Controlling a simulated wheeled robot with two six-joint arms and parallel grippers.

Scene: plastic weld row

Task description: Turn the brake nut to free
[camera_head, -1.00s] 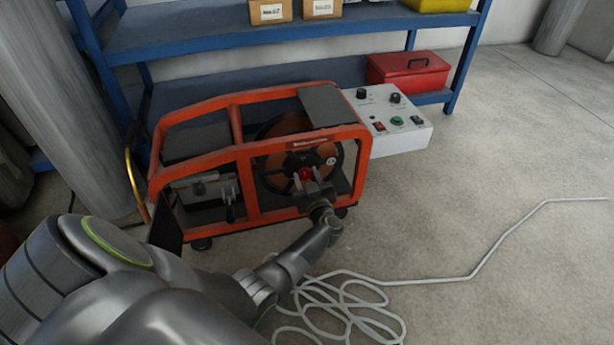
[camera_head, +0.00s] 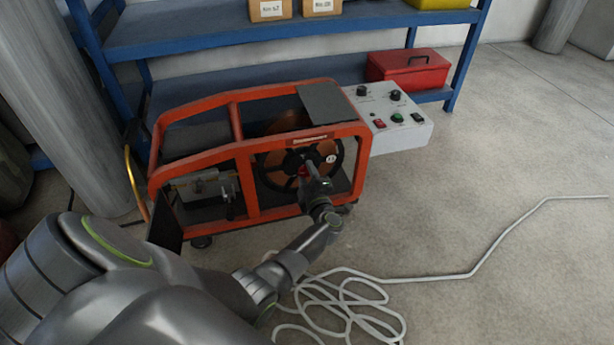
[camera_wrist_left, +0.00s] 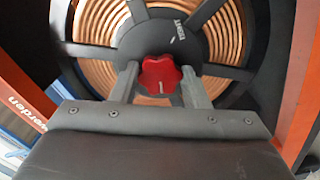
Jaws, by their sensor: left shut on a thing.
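The brake nut is a red lobed knob (camera_wrist_left: 161,76) with a white mark at the hub of a black spoked wire reel (camera_wrist_left: 215,35), in the left wrist view. My left gripper (camera_wrist_left: 160,84) is shut on the nut, one finger at each side. In the head view, my left gripper (camera_head: 307,176) reaches into the front of the orange-framed welder (camera_head: 245,152), and only a bit of red shows past it. The reel (camera_head: 328,158) carries copper-coloured wire. My right gripper is not in view.
The frame's orange posts stand close on both sides of the reel. A white control box (camera_head: 395,135) is fixed at the right. A blue shelf (camera_head: 200,35) with a red toolbox (camera_head: 408,70) stands behind. A pale cable (camera_head: 350,300) lies coiled on the floor.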

